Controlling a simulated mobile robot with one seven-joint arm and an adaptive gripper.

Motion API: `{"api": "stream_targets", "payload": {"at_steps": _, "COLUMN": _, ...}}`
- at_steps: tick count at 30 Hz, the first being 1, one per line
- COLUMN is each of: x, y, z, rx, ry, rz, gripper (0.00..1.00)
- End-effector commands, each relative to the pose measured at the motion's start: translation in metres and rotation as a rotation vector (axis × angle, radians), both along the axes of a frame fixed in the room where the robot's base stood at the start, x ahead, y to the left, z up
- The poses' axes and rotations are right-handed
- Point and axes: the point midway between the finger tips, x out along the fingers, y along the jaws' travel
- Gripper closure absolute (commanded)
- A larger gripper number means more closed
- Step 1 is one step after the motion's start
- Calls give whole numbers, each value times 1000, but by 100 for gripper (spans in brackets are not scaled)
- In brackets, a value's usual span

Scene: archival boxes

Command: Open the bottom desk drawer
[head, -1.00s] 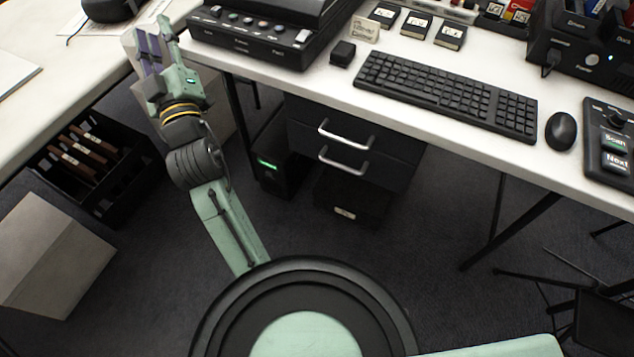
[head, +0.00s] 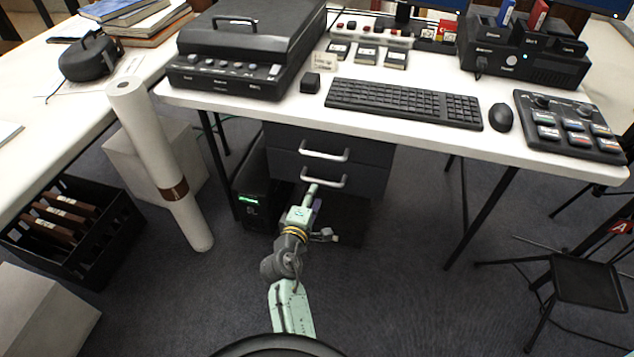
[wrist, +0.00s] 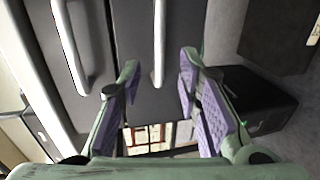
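The desk drawer unit has two dark grey fronts, and both look closed. The bottom drawer (head: 365,182) has a silver bar handle (head: 325,181); the same handle shows in the wrist view (wrist: 159,45). The top drawer (head: 365,153) has a similar handle (head: 325,155), which is at the left in the wrist view (wrist: 70,45). My gripper (wrist: 158,82) is open and empty, its purple-padded fingers on either side of the bottom handle's line. The handle appears beyond the fingertips; I cannot tell the exact gap.
A black computer tower (head: 254,190) with a green light stands left of the drawers. A dark box sits beneath them, partly hidden by my arm. A white roll (head: 150,150) leans at the left near a black crate (head: 120,250). Open carpet (head: 400,280) lies in front.

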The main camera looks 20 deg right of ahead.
Motion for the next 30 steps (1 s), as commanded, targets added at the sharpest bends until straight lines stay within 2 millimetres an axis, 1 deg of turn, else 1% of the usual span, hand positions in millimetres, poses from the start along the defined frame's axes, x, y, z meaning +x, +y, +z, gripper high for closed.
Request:
{"api": "stream_targets", "payload": {"at_steps": 1, "x": 10, "y": -5, "z": 0, "rx": 2, "ry": -2, "rz": -1, "gripper": 69}}
{"api": "stream_targets", "payload": {"at_steps": 6, "x": 36, "y": -23, "z": -6, "rx": 3, "ry": -4, "rz": -1, "gripper": 69}}
{"api": "stream_targets", "payload": {"at_steps": 12, "x": 58, "y": -38, "z": -13, "rx": 4, "ry": -4, "rz": 2, "gripper": 69}}
{"api": "stream_targets", "payload": {"at_steps": 17, "x": 65, "y": -42, "z": -15, "rx": 3, "ry": -3, "rz": 2, "gripper": 69}}
{"api": "stream_targets", "payload": {"at_steps": 25, "x": 66, "y": -43, "z": -16, "rx": 2, "ry": -3, "rz": 2, "gripper": 69}}
{"api": "stream_targets", "payload": {"at_steps": 30, "x": 66, "y": -42, "z": -16, "rx": 3, "ry": -3, "rz": 3, "gripper": 81}}
